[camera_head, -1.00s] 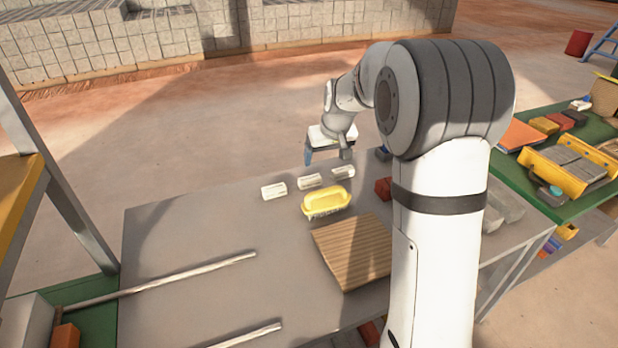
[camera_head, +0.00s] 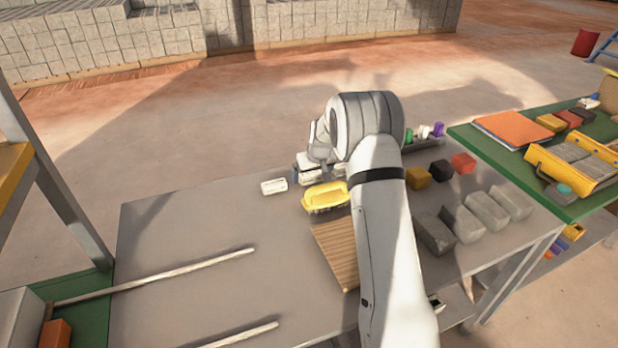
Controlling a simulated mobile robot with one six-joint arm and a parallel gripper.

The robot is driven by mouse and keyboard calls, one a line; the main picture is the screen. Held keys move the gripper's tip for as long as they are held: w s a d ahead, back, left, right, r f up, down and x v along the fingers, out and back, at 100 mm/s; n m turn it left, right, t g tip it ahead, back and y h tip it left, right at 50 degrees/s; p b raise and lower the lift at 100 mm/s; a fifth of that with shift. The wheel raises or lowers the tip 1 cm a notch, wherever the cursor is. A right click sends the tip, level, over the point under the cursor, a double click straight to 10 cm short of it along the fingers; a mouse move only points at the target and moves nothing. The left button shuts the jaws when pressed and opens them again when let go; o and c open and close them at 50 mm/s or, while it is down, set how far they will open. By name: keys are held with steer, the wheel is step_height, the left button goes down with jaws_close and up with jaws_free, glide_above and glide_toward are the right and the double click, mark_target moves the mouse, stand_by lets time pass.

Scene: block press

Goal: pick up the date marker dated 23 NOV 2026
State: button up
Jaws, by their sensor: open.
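A small white date marker (camera_head: 273,187) lies on the grey table, left of the yellow brush. In the head view its date is too small to read. My gripper (camera_head: 307,177) is low over the table behind the brush, just right of this marker. It is open, and its fingers are partly hidden by my arm. The other two white markers stood in this spot in the earlier frame; now my gripper and wrist largely cover them. I cannot tell whether a marker lies between the fingers or whether they touch one.
The yellow brush (camera_head: 326,196) lies close in front of my gripper. A ribbed brown board (camera_head: 336,250) lies nearer. Grey blocks (camera_head: 461,224) and coloured blocks (camera_head: 440,170) stand to the right. Two pale rods (camera_head: 170,281) lie left; the table's left middle is clear.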

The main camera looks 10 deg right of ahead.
steer(key=shift+w+f, duration=0.2)
steer(key=shift+f, duration=0.3)
steer(key=c, duration=1.1)
steer(key=shift+r, duration=0.1)
